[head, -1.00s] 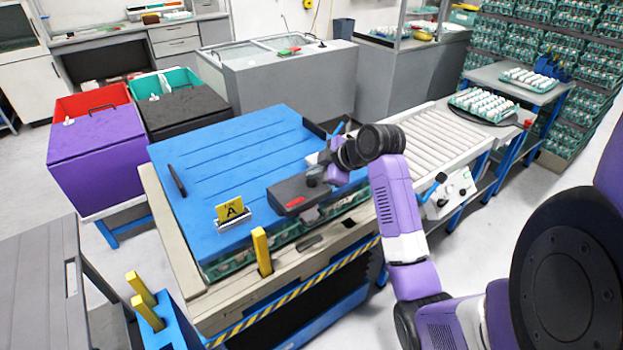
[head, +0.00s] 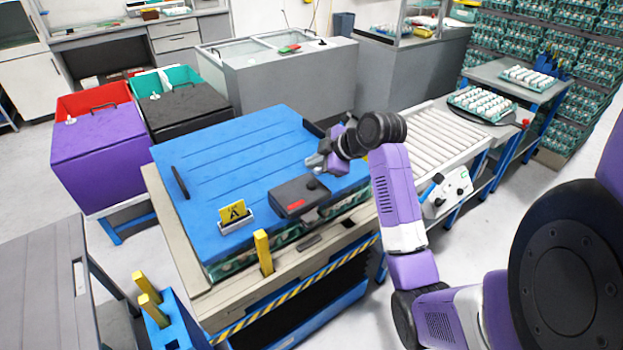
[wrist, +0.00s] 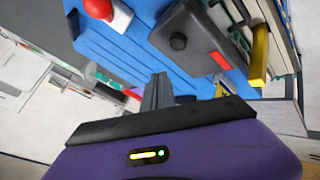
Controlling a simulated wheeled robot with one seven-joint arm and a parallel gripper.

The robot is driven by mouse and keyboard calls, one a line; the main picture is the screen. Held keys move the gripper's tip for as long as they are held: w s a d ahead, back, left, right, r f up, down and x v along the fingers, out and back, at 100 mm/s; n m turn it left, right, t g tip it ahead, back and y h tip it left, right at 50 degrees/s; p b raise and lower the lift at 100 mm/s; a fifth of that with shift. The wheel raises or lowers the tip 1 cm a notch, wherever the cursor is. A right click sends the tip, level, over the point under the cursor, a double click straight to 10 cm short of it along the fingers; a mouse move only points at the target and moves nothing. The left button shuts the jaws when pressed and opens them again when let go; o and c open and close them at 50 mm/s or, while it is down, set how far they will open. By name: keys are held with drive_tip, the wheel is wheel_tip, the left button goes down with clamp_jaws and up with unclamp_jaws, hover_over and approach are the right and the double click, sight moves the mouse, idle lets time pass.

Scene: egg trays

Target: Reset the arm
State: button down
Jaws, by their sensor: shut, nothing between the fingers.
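My gripper (head: 316,162) is above the blue lid, just behind the black box in the head view. In the wrist view its fingers (wrist: 157,92) are together with nothing between them. My purple arm reaches in from the right. The black box (head: 296,201) with a red mark sits at the front edge of the blue lid (head: 225,150). The box also shows in the wrist view (wrist: 192,42). A yellow sign with the letter A (head: 233,212) stands on the lid, left of the box.
A yellow post (head: 263,252) rises at the bench's front edge. A roller conveyor (head: 435,132) runs behind my arm to an egg tray (head: 482,104). A purple bin (head: 98,155) and a black-lidded bin (head: 188,108) stand at left. Floor (head: 470,250) is clear at right.

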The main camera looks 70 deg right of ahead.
drive_tip(key=shift+r, duration=0.65)
